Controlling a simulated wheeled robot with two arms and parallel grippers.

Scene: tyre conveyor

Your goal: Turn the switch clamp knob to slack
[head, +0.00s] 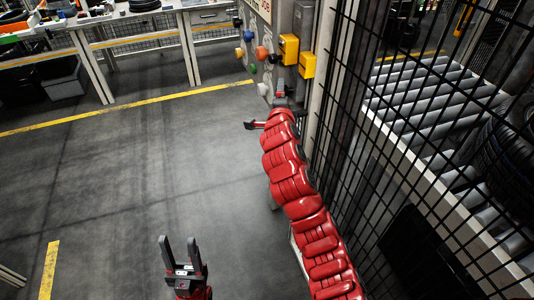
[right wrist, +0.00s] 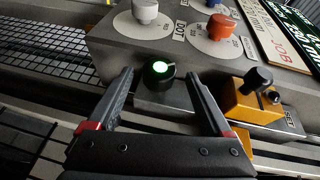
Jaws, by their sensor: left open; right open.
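In the right wrist view, a yellow block (right wrist: 246,103) carries a black knob (right wrist: 258,79) and a smaller black part, beside a label that seems to read SET. I cannot tell surely whether this is the switch clamp. In the head view, my right gripper (head: 266,113) is small, below the panel knobs. My left gripper (head: 180,247) is open and empty over bare floor.
The panel bears an orange knob (right wrist: 221,26) and a white knob (right wrist: 145,10) on round dials. Two yellow boxes (head: 289,48) (head: 307,64) stand out from the panel. A black mesh fence (head: 350,130) and roller conveyor (head: 420,100) are right.

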